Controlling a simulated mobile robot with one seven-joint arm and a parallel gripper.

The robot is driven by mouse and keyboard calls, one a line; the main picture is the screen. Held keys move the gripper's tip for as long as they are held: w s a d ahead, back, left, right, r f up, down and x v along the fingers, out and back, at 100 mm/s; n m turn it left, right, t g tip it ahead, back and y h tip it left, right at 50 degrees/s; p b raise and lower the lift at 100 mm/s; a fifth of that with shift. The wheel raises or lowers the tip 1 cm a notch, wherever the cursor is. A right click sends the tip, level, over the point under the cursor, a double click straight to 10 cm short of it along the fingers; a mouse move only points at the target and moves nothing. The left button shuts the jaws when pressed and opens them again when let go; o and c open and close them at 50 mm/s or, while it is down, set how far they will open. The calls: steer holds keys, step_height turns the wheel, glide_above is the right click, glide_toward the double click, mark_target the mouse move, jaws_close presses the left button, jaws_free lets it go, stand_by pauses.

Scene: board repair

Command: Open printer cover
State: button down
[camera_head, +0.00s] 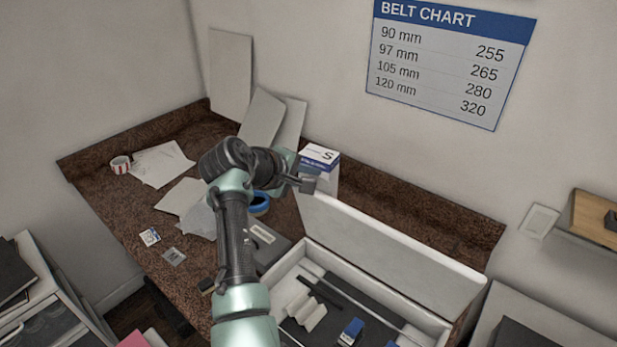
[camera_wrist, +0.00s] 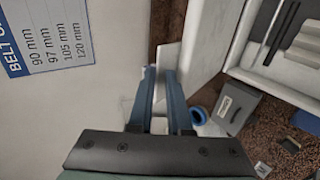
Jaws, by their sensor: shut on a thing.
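The printer cover (camera_head: 395,255) is a long white panel standing raised, tilted upright along the back of the printer (camera_head: 437,325). The printer is an open white box with a dark interior, and a rail shows inside. My gripper (camera_head: 308,186) is at the cover's upper left corner, shut on its edge. In the wrist view, my gripper (camera_wrist: 160,80) has its two blue-grey fingers close together, with a white edge between them. The cover (camera_wrist: 208,40) runs up and right from there, beside the open printer interior (camera_wrist: 285,35). The exact contact is partly hidden by the fingers.
A blue and white box (camera_head: 319,158) stands behind my gripper. A blue tape roll (camera_head: 260,203), a grey box (camera_head: 268,240) and papers (camera_head: 163,163) lie to the left on the brown counter (camera_head: 110,185). The wall with the belt chart (camera_head: 447,62) is close behind.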

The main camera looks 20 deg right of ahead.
steer(key=c, duration=1.3)
jaws_free()
steer(key=shift+w+r, duration=0.1)
steer(key=shift+r, duration=0.2)
steer(key=shift+a+f, duration=0.1)
steer(key=shift+a, duration=0.05)
steer(key=b+v, duration=0.4)
steer(key=v, duration=0.9)
